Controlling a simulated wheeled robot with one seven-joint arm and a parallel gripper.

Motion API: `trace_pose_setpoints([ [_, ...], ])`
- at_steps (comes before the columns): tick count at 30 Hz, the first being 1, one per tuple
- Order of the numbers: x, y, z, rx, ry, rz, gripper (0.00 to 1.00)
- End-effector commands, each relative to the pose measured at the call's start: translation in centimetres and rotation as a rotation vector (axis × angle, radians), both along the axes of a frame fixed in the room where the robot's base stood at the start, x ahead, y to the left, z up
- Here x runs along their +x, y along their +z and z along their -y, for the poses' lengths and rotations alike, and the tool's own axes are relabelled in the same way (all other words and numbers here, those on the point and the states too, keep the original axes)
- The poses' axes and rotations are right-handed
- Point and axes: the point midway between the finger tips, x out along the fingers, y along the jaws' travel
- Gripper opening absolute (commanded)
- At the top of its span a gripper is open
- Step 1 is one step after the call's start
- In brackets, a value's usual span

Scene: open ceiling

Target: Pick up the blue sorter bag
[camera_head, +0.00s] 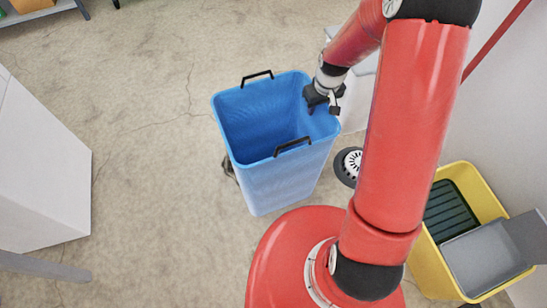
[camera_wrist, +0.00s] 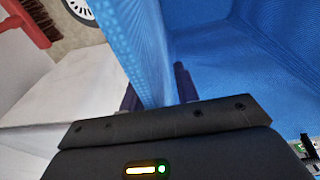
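The blue sorter bag (camera_head: 279,185) stands upright on the floor in the head view, open at the top, with black handles on its far and near rims. Its blue wall fills much of the wrist view (camera_wrist: 140,45). My gripper (camera_head: 322,104) is at the bag's right rim. In the wrist view its fingers (camera_wrist: 157,90) are apart, one on each side of the bag's wall, with the wall between them. The fingers look open; contact with the wall is hard to see.
A yellow bin (camera_head: 429,262) with a dark green ribbed piece and a grey tray stands at the right. A white cabinet (camera_head: 40,165) is at the left. A round black-and-white wheel (camera_head: 349,165) is beside the bag. Floor left of the bag is clear.

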Motion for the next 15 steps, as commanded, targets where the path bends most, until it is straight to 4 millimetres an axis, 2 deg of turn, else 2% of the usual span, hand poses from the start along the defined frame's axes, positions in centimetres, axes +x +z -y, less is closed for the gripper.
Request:
trace_pose_setpoints([
  [1, 0.0, 0.01, 0.01, 0.0, 0.0, 0.0, 0.25],
  [7, -0.01, 0.02, 0.01, 0.0, -0.001, 0.0, 0.0],
  [15, 0.0, 0.02, 0.03, 0.0, 0.0, 0.0, 0.0],
])
